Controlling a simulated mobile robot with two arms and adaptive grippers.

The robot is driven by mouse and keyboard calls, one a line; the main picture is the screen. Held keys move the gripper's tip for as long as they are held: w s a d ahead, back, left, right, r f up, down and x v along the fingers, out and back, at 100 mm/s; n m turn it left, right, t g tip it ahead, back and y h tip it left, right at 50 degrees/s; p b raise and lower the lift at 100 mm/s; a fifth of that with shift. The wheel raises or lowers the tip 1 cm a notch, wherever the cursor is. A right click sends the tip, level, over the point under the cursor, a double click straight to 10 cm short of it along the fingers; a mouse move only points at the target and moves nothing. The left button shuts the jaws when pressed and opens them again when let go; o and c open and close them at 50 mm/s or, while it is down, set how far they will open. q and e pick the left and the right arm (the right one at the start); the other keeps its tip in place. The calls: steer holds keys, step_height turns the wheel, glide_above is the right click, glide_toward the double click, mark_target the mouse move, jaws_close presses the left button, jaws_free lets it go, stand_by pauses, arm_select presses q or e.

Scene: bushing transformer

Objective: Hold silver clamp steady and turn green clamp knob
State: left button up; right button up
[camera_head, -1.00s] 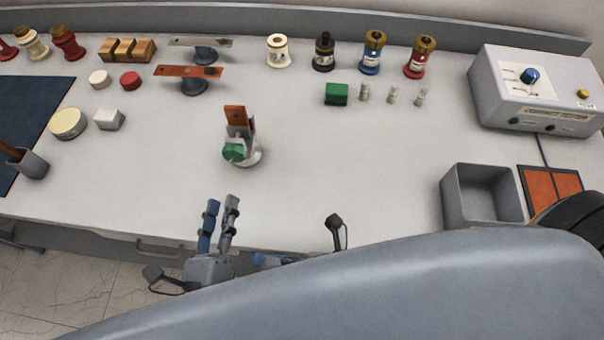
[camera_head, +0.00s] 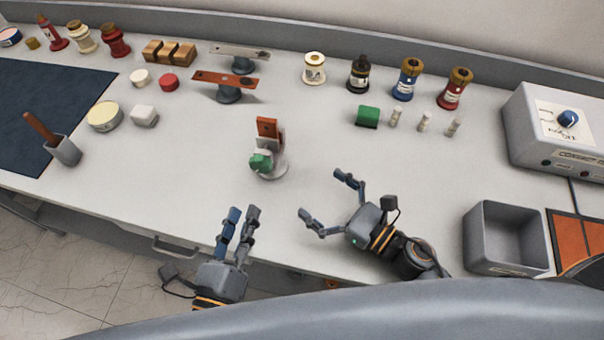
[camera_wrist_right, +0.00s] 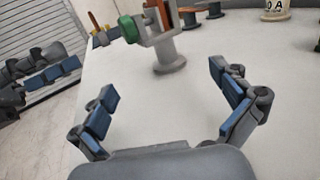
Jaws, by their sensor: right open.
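The silver clamp (camera_head: 276,158) stands upright on a round base in mid-table, with an upright copper-coloured bar (camera_head: 267,127) in it. Its green knob (camera_head: 261,163) is on the near left side. The wrist view shows the silver clamp (camera_wrist_right: 167,50) ahead and the green knob (camera_wrist_right: 129,28). My right gripper (camera_head: 325,203) is wide open and empty, to the right and nearer than the clamp. My left gripper (camera_head: 243,210) is at the table's front edge, nearer than the clamp, its fingers apart with nothing between them. Neither gripper touches the clamp.
A grey bin (camera_head: 508,237) stands at the right, beside a control box (camera_head: 555,130). Two bars on stands (camera_head: 226,82) are behind the clamp. The table around the clamp is clear.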

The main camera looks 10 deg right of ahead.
mark_target(274, 158)
steer(key=x, duration=1.3)
